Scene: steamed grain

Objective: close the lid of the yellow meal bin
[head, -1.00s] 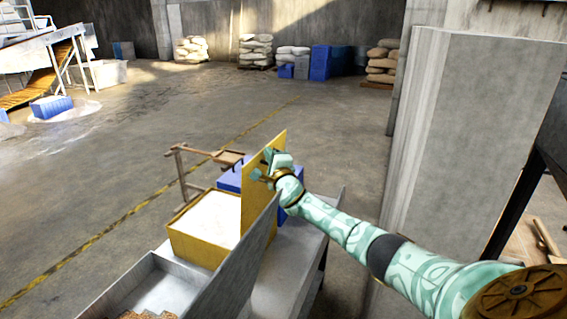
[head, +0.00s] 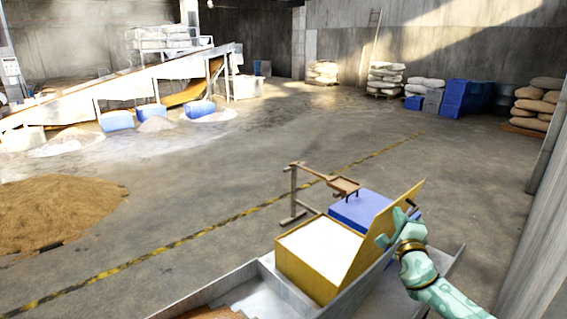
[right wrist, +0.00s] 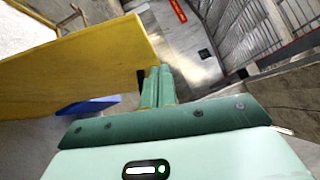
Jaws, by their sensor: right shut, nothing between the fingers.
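The yellow meal bin (head: 308,276) stands open, with pale meal (head: 320,246) filling it near the rim. Its yellow lid (head: 386,232) stands raised along the bin's right side. My right gripper (head: 403,226) is at the lid's right, outer side, close to its face. In the right wrist view the shut fingers (right wrist: 157,84) are empty and lie at the edge of the lid (right wrist: 75,62); whether they touch it I cannot tell. My left gripper is not in view.
A blue bin (head: 362,211) stands just behind the yellow one. A wooden stand (head: 293,190) rises to the left of it. A grey metal tray (head: 235,283) lies in front. A concrete wall (head: 540,240) is at the right.

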